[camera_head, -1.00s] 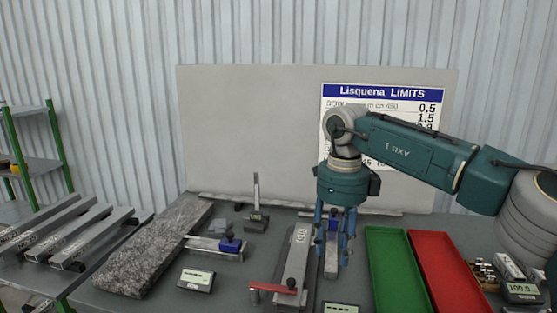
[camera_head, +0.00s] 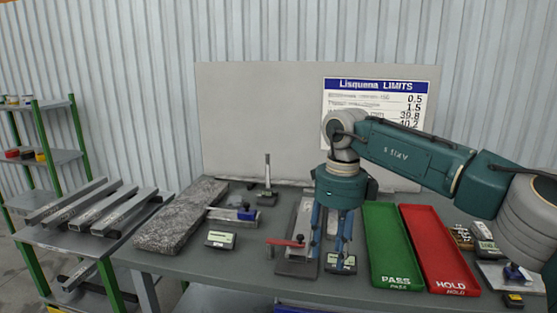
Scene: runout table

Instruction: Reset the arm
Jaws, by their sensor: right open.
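My right arm comes in from the right, and its teal gripper (camera_head: 329,250) points down over the front middle of the grey table (camera_head: 205,266). Its two blue fingers are apart with nothing held between them. They hang in front of the flat metal fixture with the red lever (camera_head: 287,242) and partly cover a small display unit (camera_head: 342,263). I cannot tell their exact height above the table. My left gripper is out of view.
A green PASS tray (camera_head: 391,240) and red HOLD tray (camera_head: 437,245) lie right of the gripper. A granite slab (camera_head: 180,217), an upright stand (camera_head: 267,185) and another display (camera_head: 221,239) are left. Metal bars (camera_head: 110,212) lie on a side rack. A limits board (camera_head: 400,88) stands behind.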

